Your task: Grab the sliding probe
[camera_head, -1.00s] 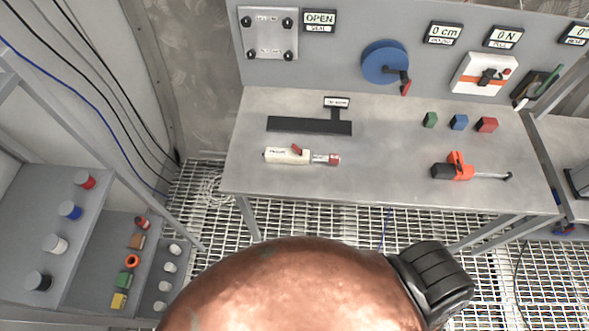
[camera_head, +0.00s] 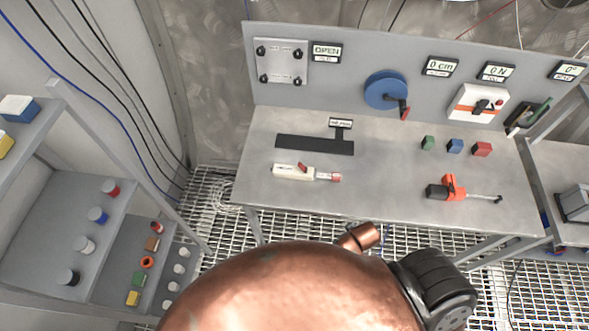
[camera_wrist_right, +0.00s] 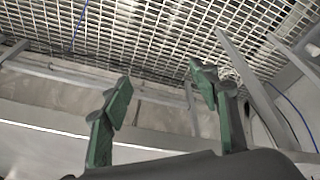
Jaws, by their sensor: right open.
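A white hand-held tool with a red slider on top and a red tip, which looks like the sliding probe (camera_head: 305,173), lies on the grey workbench (camera_head: 385,180). It lies in front of a flat black bar (camera_head: 315,145), tip to the right, with nothing touching it. My right gripper (camera_wrist_right: 160,95) shows in the right wrist view with its green fingers spread and nothing between them. The floor grating and grey frame bars show beyond it. The probe is not seen in that view. My left gripper is in neither view.
An orange and black tool (camera_head: 452,188) lies at the bench's right, with green, blue and red blocks (camera_head: 455,146) behind. A back panel carries a blue wheel (camera_head: 385,90) and displays. A grey shelf (camera_head: 45,225) with small parts stands left. The bench front is clear.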

